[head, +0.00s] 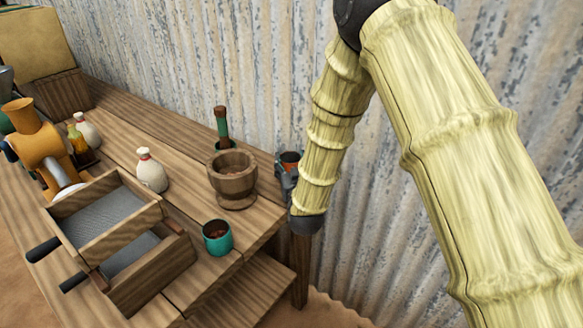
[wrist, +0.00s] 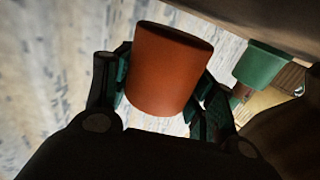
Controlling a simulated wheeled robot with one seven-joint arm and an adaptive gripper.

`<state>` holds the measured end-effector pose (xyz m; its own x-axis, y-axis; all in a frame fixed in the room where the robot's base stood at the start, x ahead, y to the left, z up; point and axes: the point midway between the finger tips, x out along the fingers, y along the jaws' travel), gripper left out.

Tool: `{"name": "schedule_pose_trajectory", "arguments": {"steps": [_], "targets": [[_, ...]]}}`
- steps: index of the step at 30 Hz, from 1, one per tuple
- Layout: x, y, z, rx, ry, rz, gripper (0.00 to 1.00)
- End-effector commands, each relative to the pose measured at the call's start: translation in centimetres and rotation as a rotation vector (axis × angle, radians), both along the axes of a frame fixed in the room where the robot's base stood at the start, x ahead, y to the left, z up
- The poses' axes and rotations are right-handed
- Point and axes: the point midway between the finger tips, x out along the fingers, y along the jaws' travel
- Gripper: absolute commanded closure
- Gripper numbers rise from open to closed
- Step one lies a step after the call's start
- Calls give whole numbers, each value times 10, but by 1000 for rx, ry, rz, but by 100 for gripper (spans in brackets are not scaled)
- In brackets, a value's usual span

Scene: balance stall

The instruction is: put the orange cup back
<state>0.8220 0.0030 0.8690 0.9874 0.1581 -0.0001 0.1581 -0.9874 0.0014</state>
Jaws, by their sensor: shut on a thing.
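The orange cup (wrist: 170,70) is between the fingers of my gripper (wrist: 165,100) in the wrist view, and they are shut on its sides. In the head view the orange cup (head: 290,159) shows only its upper part, with its opening up. There my gripper (head: 284,178) is largely hidden behind my arm, just beyond the right end of the wooden table (head: 185,292), beside the mortar. The cup's base is hidden in the head view.
A wooden mortar (head: 232,184) and a teal cup (head: 217,238) stand near the table's right end. Wooden sieve boxes (head: 108,215), white bottles (head: 152,170) and an orange grinder (head: 40,145) are further left. A corrugated wall (head: 240,60) rises behind.

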Motion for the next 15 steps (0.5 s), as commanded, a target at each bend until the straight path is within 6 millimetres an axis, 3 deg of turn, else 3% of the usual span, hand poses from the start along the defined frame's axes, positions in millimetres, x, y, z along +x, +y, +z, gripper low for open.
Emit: {"name": "schedule_pose_trajectory", "arguments": {"steps": [4, 15], "targets": [[0, 0, -16, 0, 0, 0, 70], [0, 0, -20, 0, -1, 0, 70]]}}
